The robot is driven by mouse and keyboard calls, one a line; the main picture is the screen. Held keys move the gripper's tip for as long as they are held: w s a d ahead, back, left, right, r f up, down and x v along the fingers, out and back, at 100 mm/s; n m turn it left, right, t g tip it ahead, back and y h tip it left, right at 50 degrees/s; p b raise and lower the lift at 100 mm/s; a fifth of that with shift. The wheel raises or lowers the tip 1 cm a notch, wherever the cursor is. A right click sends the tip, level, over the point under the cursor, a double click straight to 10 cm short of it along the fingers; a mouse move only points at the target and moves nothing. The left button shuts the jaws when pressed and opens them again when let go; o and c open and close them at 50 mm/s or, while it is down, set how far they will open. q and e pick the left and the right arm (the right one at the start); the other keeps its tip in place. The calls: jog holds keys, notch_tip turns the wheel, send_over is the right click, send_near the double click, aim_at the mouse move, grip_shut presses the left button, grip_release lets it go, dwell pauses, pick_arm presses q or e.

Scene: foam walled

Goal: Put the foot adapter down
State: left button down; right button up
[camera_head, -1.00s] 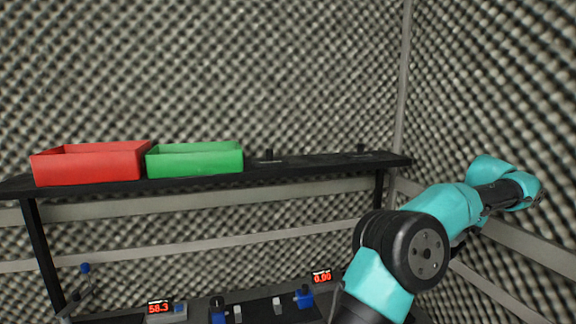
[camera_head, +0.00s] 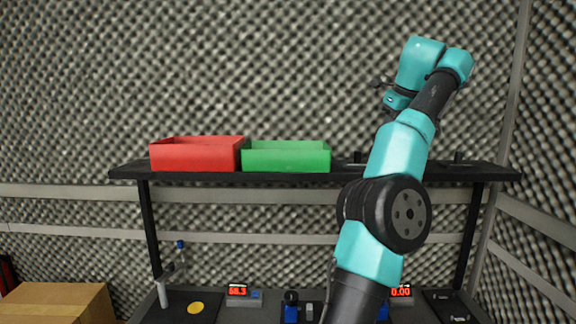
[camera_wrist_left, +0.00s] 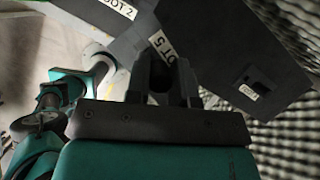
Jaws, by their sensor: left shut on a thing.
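In the left wrist view my left gripper (camera_wrist_left: 161,72) is shut on a dark thing (camera_wrist_left: 158,80) between its fingers. Only a small part of it shows, so I cannot tell its full shape or whether it is the foot adapter. Beyond the fingers are dark grey surfaces with white labels, one ending in "OT 2" (camera_wrist_left: 118,10) and one ending in "T 5" (camera_wrist_left: 170,55). My left gripper is outside the head view. In the head view my right arm reaches up in front of the shelf, and its gripper (camera_head: 380,84) is small and dark against the foam wall.
A black shelf (camera_head: 200,176) holds a red bin (camera_head: 198,157), a green bin (camera_head: 287,158) and small black fixtures (camera_head: 459,158) at right. Below are a red digital display (camera_head: 238,290), a yellow disc (camera_head: 195,308) and blue-topped items. A cardboard box (camera_head: 60,303) stands lower left.

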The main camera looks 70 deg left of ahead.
pick_arm(q)
jog(key=s+a+r+m, duration=0.1)
jog(key=s+a+m, duration=0.1)
jog(key=s+a, duration=0.4)
jog(key=s+a+r+m+t, duration=0.1)
jog(key=s+a, duration=0.5)
jog(key=s, duration=0.7)
jog(key=shift+s+a+r+m+t, duration=0.2)
jog(key=shift+a+r+m+t, duration=0.15)
jog(key=shift+r+m, duration=0.25)
jog(key=shift+f, duration=0.15)
